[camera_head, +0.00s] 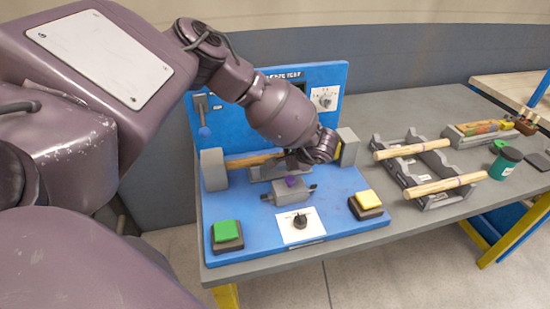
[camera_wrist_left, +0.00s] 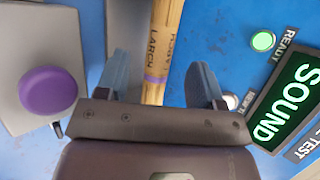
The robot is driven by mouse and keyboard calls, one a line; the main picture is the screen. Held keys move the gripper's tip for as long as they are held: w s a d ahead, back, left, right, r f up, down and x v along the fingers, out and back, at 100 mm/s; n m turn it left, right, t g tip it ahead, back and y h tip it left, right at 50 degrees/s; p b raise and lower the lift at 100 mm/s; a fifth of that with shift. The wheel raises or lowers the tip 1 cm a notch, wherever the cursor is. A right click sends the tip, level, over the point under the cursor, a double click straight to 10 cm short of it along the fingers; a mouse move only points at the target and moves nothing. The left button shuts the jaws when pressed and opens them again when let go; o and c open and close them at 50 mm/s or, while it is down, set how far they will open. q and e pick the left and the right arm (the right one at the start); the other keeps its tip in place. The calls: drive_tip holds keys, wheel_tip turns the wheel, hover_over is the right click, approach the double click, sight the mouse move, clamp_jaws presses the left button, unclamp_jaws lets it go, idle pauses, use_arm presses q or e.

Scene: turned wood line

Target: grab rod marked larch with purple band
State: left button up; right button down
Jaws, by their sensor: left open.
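The larch rod (camera_head: 250,160) is pale wood and lies level across the blue test station, between two grey end blocks. In the left wrist view the rod (camera_wrist_left: 164,40) shows the word LARCH and a thin purple band near my gripper. My left gripper (camera_wrist_left: 160,82) is open, with one dark finger on each side of the rod and a gap to each. In the head view the left gripper (camera_head: 297,160) is over the rod, and its wrist hides the rod's right part. My right gripper is not in view.
A grey box with a purple button (camera_wrist_left: 47,92) sits beside the rod. A lit display (camera_wrist_left: 290,105) reads SOUND, with a green READY lamp (camera_wrist_left: 263,41). A grey rack to the right holds two other rods (camera_head: 412,149) (camera_head: 445,185). A green jar (camera_head: 505,163) stands beyond.

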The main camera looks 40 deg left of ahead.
sight(278, 157)
use_arm(q)
drive_tip(key=shift+x, duration=1.7)
drive_tip(key=c, duration=1.1)
drive_tip(key=shift+o, duration=0.2)
drive_tip(key=shift+d, duration=0.1)
